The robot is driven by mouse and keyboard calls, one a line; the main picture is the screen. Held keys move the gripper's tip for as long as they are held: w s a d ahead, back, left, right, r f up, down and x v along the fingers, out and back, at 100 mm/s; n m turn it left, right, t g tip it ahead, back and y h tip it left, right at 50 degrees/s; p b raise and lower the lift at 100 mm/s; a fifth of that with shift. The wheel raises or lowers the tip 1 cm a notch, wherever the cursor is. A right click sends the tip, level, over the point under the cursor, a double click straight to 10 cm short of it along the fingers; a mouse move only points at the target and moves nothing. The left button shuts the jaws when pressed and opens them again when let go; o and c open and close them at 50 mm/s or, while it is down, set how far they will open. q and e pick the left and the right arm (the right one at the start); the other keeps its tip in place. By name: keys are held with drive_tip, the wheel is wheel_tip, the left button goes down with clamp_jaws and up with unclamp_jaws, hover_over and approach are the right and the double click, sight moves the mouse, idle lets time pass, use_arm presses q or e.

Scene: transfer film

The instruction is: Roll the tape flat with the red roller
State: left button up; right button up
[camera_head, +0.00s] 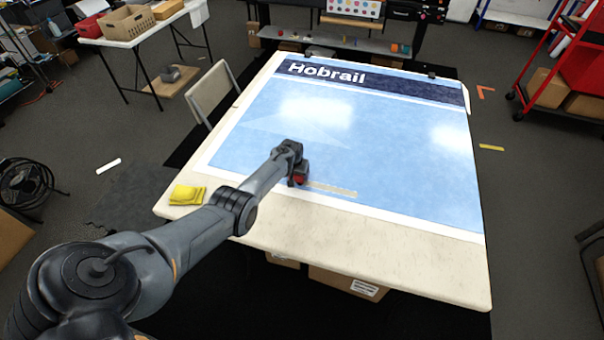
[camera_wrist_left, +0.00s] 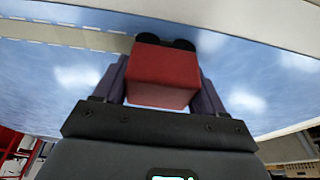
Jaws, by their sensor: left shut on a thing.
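The red roller (camera_head: 299,180) is at the film's near edge in the head view, partly hidden by my left wrist. In the left wrist view its red block (camera_wrist_left: 163,75) sits between the fingers of my left gripper (camera_wrist_left: 163,90), with dark wheels at its far end. My left gripper (camera_head: 298,172) is shut on it. The pale tape strip (camera_head: 332,189) lies along the film's lower part, running right from the roller. The tape also shows in the left wrist view (camera_wrist_left: 60,35), its end beside the wheels. I cannot tell whether the wheels touch it. My right gripper is not in view.
The blue printed film (camera_head: 400,150) with a dark "Hobrail" band covers most of the pale table (camera_head: 440,268). A yellow folded cloth (camera_head: 187,195) lies at the table's left corner. A chair (camera_head: 212,90) stands against the left side. The table's front strip right of my arm is clear.

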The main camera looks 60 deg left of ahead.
use_arm(q)
drive_tip(key=shift+s+a+f, duration=0.1)
drive_tip(key=shift+s+a, duration=0.45)
wheel_tip(320, 180, up, 6)
drive_tip(key=p, duration=0.6)
drive_tip(key=shift+r+p, duration=1.6)
drive_tip(key=shift+r, duration=0.05)
